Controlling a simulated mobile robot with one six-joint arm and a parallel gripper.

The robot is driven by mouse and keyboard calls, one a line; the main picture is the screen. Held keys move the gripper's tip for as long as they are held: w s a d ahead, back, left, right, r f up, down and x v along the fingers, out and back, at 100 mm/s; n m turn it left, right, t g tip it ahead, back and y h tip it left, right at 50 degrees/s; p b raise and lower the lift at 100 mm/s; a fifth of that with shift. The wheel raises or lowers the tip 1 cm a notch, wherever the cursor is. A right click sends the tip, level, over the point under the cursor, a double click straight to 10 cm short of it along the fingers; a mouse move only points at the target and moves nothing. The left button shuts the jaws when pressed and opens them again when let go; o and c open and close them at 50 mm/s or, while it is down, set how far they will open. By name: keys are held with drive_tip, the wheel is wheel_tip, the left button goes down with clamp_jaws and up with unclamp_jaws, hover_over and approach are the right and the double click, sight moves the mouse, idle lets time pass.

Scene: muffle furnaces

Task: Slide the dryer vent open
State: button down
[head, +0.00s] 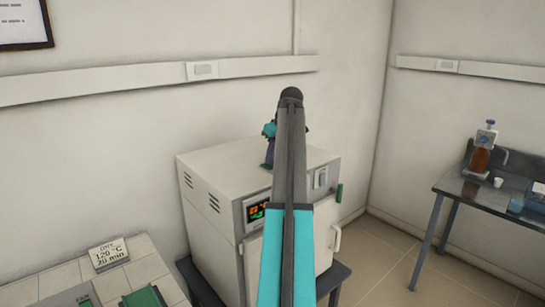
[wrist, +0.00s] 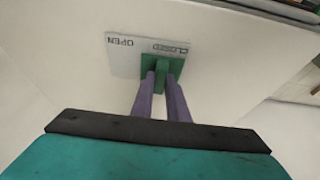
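The dryer (head: 215,215) is a pale cabinet with a lit display and a front door. Its vent plate (wrist: 122,58) is grey and carries the words OPEN and CLOSED, upside down in the wrist view. The green vent slider (wrist: 161,68) is at the CLOSED end of the plate. My gripper (wrist: 161,82) has its two purple fingers on either side of the slider's knob, and they look shut on it. In the head view, my gripper (head: 268,165) reaches down to the dryer's top, and my arm hides the vent.
A tiled bench (head: 145,263) with a sign card (head: 109,254) reading 120 °C and 20 min is at the lower left. A dark side table (head: 450,187) with a bottle (head: 483,152) stands at the right. Floor between dryer and side table is clear.

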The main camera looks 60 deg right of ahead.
drive_tip(key=shift+s+d, duration=0.3)
drive_tip(key=shift+d, duration=0.55)
drive_tip(key=shift+s+d, duration=0.3)
drive_tip(key=shift+d, duration=0.55)
drive_tip(key=shift+s+d, duration=0.3)
drive_tip(key=shift+d, duration=0.55)
drive_tip(key=c, duration=1.7)
unclamp_jaws()
drive_tip(key=shift+d, duration=0.1)
drive_tip(key=shift+r, duration=0.1)
